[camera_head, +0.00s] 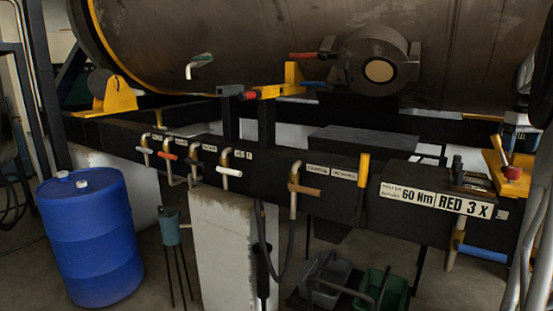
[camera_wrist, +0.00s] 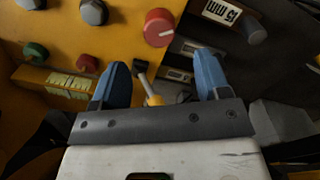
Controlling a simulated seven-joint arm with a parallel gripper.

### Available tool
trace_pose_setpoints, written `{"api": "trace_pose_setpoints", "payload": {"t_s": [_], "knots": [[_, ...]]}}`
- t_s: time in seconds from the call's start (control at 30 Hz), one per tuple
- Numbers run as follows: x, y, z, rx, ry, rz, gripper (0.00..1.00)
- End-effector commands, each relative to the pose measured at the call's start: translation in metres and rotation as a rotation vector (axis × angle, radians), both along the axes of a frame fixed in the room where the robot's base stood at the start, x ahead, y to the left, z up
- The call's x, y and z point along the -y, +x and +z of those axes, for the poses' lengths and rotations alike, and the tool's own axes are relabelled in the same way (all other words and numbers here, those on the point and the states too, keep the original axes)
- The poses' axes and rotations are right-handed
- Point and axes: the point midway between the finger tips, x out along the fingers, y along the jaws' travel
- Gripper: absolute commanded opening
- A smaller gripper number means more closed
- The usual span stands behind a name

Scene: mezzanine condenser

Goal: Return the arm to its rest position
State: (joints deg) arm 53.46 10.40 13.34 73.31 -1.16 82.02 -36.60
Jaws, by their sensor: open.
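My gripper (camera_wrist: 161,74) shows in the wrist view with its two blue fingers spread apart. It hangs over a yellow panel (camera_wrist: 115,45). A small metal lever with a dark tip and a yellow base (camera_wrist: 154,99) shows in the gap between the fingers; I cannot tell whether anything touches it. The fingers do not grip anything that I can see.
Near the fingers are a red knob (camera_wrist: 159,28), a green knob (camera_wrist: 36,52) and a dark block with labels (camera_wrist: 222,12). The head view shows a large tank (camera_head: 230,45), a black beam with several handles (camera_head: 270,180), a blue barrel (camera_head: 90,240) and a green bin (camera_head: 382,288).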

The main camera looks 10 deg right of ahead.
Motion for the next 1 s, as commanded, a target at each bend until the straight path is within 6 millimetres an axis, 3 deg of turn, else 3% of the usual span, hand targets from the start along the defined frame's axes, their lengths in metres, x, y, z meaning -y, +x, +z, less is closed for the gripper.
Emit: {"api": "trace_pose_setpoints", "payload": {"t_s": [0.17,0.37,0.7,1.0], "knots": [[-0.011,0.004,0.002,0.002,-0.003,0.004,0.69],[-0.056,0.018,0.004,0.011,-0.011,0.02,0.69],[-0.197,0.041,0.002,0.039,-0.032,0.064,0.69],[-0.323,0.034,-0.011,0.07,-0.044,0.104,0.69]]}}
